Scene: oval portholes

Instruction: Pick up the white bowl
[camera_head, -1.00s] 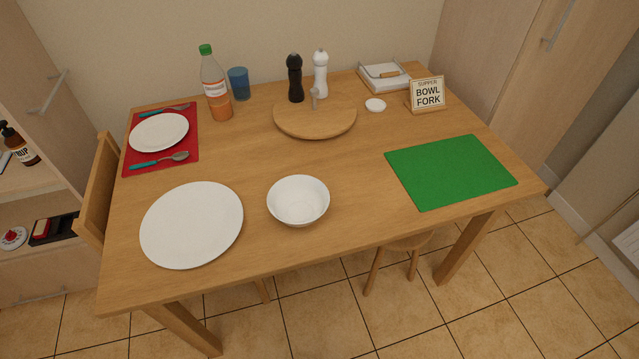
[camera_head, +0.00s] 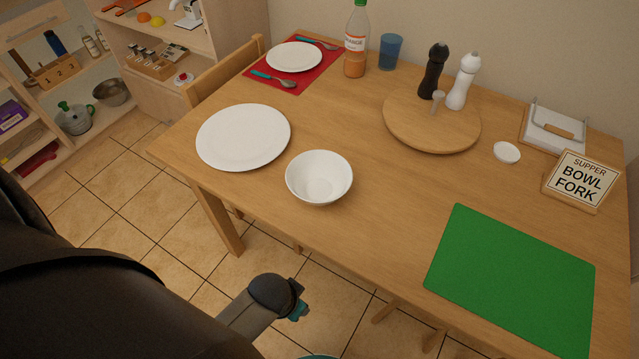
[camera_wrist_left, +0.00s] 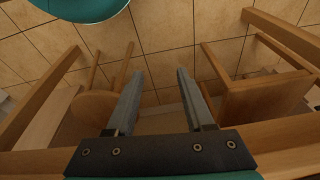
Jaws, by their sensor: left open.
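The white bowl (camera_head: 319,177) stands upright and looks empty near the front edge of the wooden table (camera_head: 390,218) in the head view. It is right of a large white plate (camera_head: 243,137), apart from it. My left arm comes in from the lower left, in front of the table; its jaws do not show clearly there. In the left wrist view my left gripper (camera_wrist_left: 160,72) is open, with nothing between its two fingers and tiled floor beyond them. The bowl is not in that view. My right gripper is in neither view.
A green mat (camera_head: 512,278) lies at the right, beside a sign (camera_head: 582,180) reading "SUPPER BOWL FORK". A round board (camera_head: 415,128) carries two mills. A bottle (camera_head: 356,42) and blue cup (camera_head: 390,51) stand at the back. Tabletop right of the bowl is clear.

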